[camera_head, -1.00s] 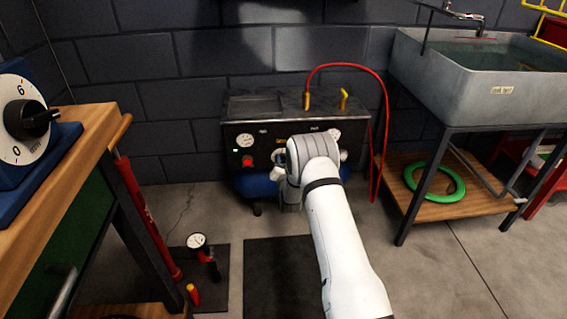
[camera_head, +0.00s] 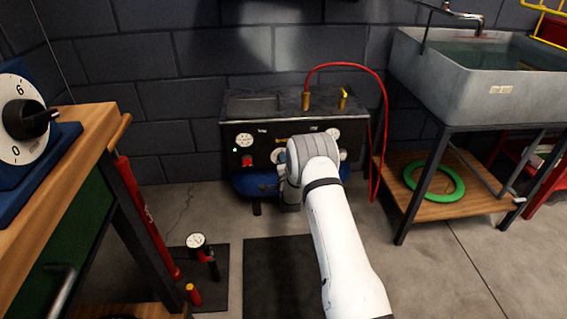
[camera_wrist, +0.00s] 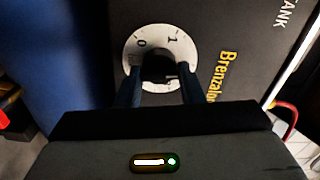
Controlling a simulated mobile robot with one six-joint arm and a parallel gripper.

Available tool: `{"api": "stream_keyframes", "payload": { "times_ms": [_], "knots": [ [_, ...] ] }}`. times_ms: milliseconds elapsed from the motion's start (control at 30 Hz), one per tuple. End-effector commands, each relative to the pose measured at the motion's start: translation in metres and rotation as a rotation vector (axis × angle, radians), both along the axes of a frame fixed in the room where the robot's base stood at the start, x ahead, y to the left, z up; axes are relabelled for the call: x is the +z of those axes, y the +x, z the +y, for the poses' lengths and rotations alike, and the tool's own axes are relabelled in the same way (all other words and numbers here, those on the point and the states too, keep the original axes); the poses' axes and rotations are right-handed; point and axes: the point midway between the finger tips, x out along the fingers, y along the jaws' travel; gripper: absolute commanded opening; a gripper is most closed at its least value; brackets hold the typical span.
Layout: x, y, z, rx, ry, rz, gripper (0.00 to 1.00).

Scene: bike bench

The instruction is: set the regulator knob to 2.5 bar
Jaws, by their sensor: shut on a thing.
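The compressor (camera_head: 262,132) stands against the back wall, with a dark front panel, dials, a red button and a blue tank below. In the wrist view the regulator knob (camera_wrist: 158,68) is black, in the middle of a white dial (camera_wrist: 160,36) marked 0 and 1. The other numbers and the knob's pointer are hidden or too dark to read. My gripper (camera_wrist: 160,82) is shut on the knob, one dark finger on each side. In the head view my white arm covers the gripper and most of the knob; the dial's left edge (camera_head: 275,156) shows beside it.
A red hose (camera_head: 381,110) loops from the compressor's top down its right side. A workbench (camera_head: 70,165) with a timer stands at left. A sink (camera_head: 475,85) on a stand is at right. A floor pump gauge (camera_head: 196,240) is at lower left.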

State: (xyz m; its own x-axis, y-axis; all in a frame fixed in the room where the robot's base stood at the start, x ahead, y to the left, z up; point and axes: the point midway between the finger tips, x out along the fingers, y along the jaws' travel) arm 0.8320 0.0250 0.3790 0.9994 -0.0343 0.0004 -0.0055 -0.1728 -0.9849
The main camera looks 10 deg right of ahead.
Motion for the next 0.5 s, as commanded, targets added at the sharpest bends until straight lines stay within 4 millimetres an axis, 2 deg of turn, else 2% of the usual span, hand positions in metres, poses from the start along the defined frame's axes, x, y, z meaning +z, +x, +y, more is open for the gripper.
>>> {"api": "stream_keyframes", "payload": {
  "times_ms": [500],
  "knots": [
    [-0.004, -0.0006, -0.0011, -0.002, 0.472, -0.014, 0.12]
  ]
}}
